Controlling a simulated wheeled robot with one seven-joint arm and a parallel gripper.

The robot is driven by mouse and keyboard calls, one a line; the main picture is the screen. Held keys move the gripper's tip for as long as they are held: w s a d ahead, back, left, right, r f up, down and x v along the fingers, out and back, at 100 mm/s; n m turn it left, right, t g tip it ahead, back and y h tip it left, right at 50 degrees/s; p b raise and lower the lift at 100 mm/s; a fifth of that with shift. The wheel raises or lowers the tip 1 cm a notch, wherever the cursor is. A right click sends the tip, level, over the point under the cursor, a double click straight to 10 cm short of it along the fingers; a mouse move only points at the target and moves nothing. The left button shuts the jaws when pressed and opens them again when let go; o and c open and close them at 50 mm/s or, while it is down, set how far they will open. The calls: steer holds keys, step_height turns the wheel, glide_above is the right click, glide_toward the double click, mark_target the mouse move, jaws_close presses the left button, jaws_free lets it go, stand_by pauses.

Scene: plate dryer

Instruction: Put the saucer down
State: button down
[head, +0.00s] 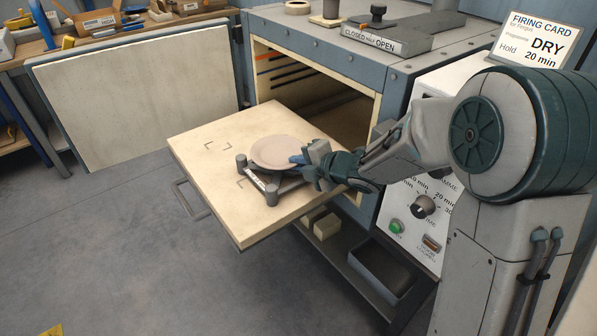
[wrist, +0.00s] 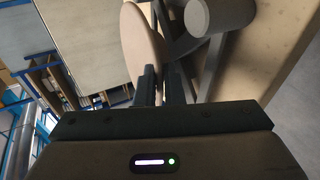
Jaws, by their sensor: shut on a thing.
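The saucer (head: 284,152) is a round, pinkish-beige disc. It lies roughly level over a dark stand with grey round posts (head: 271,194) on the pulled-out pale shelf (head: 205,139). My gripper (head: 304,161) reaches in from the right and is shut on the saucer's near right edge. In the wrist view the saucer (wrist: 142,40) shows edge-on between my gripper's fingers (wrist: 160,85), beside a grey post (wrist: 205,17). I cannot tell whether the saucer touches the stand.
The kiln's open chamber (head: 330,100) is behind the shelf, and its door (head: 135,95) stands open at the left. A control panel (head: 425,200) is at the right. Corner marks (head: 217,145) show on the shelf's bare left part. A grey bin (head: 382,270) sits below.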

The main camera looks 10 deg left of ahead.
steer(key=shift+f, duration=1)
steer(key=shift+f+b, duration=0.2)
steer(key=shift+b, duration=0.1)
steer(key=c, duration=1.5)
jaws_free()
steer(key=shift+r, duration=0.1)
steer(key=shift+r, duration=0.1)
steer(key=shift+s+d+r, duration=0.1)
steer(key=shift+d, duration=0.1)
steer(key=p+v, duration=0.1)
steer(key=v, duration=1)
steer(key=shift+s+d+r+p, duration=0.15)
steer(key=shift+p, duration=0.25)
